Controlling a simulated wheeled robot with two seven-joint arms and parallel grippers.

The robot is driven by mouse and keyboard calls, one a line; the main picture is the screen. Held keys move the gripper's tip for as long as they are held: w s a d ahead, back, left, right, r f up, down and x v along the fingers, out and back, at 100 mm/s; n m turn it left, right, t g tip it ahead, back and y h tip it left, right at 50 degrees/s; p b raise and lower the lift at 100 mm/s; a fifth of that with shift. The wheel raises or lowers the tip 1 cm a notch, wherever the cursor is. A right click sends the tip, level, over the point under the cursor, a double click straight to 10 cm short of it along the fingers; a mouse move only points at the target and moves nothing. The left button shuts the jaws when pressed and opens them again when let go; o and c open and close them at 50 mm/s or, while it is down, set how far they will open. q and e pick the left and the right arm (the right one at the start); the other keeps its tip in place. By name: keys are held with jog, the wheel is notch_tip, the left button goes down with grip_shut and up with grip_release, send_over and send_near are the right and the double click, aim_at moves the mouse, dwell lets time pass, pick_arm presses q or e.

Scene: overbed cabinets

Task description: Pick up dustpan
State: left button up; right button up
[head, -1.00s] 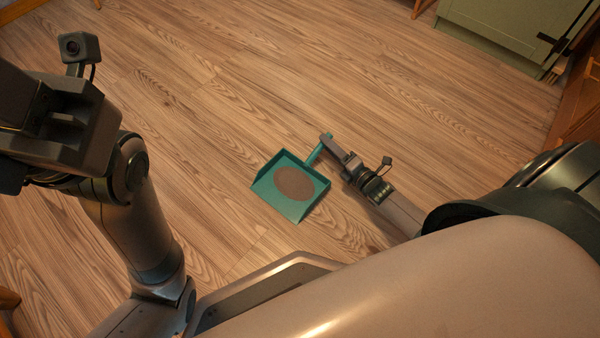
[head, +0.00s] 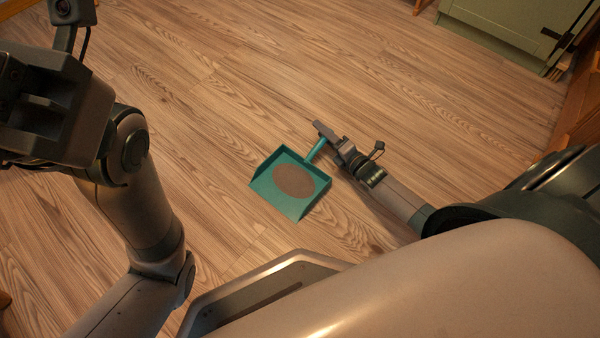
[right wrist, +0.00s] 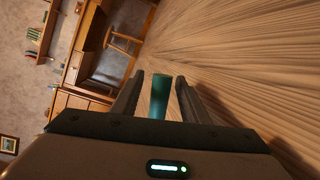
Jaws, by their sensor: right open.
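The teal dustpan (head: 298,209) lies on the wooden floor, with a brown oval patch inside its pan. Its handle points up and right in the head view. My right gripper (head: 324,138) is at the handle, low over the floor. In the right wrist view the jaws (right wrist: 159,82) are apart, and the teal handle (right wrist: 160,98) stands between the two fingers. A gap shows on each side of the handle near the tips. My left arm's wrist end (head: 45,105) is at the upper left of the head view, away from the dustpan; its fingers are not visible.
The wooden floor (head: 230,80) around the dustpan is clear. A green cabinet (head: 505,30) stands at the upper right, with brown wooden furniture (head: 577,100) at the right edge. The right wrist view shows a chair (right wrist: 112,65) and a wooden desk (right wrist: 85,45).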

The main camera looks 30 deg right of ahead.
jog(key=shift+w+f, duration=0.4)
jog(key=shift+w, duration=0.25)
jog(key=shift+w+a+r+b, duration=0.15)
jog(key=shift+w+r+b, duration=0.05)
jog(key=shift+w+b, duration=0.2)
grip_shut()
